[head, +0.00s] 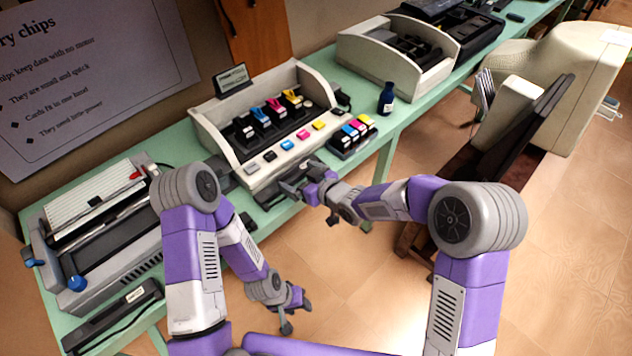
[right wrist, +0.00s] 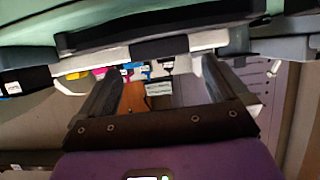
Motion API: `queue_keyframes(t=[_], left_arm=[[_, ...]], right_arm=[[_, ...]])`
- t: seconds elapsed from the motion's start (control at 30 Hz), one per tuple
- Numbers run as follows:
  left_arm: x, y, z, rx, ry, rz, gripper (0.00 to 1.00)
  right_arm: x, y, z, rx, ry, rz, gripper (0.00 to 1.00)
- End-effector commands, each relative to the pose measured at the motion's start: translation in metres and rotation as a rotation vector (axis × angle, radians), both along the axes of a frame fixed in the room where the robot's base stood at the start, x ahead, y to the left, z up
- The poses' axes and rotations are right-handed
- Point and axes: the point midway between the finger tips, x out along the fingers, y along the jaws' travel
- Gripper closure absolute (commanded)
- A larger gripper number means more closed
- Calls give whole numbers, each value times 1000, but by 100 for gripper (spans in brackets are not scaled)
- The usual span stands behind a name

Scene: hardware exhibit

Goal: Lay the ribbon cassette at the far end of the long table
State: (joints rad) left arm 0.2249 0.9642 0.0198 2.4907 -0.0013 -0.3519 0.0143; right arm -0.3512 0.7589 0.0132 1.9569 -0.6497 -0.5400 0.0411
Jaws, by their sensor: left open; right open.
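A dark, low, flat piece (head: 268,196) lies at the table's front edge beside my right gripper (head: 294,187), partly hidden by it; it may be the ribbon cassette, but I cannot be sure. My right gripper is open at the front of the printer with the ink cartridges. In the right wrist view a long black bar (right wrist: 120,36) crosses beyond the open fingers (right wrist: 160,78), with nothing clearly held. My left gripper (head: 296,312) is open and empty, low over the floor in front of the table. The long green table (head: 408,112) runs to the upper right.
The cartridge printer (head: 222,140) holds several coloured cartridges. A blue bottle (head: 386,100) and a cartridge rack (head: 352,136) stand beside it. A beige printer (head: 372,58) and black machine (head: 460,28) stand farther along. A long black labelled piece (head: 112,318) lies near left. A dark panel (head: 520,125) stands right.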

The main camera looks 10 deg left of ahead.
Motion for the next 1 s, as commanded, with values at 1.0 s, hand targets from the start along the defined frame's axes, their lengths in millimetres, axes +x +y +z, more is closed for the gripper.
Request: queue_keyframes(t=[1.0], left_arm=[[0, 0, 15, 0, 0, 0, 53]], right_arm=[[-115, -165, -152, -61, 651, -409, 0]])
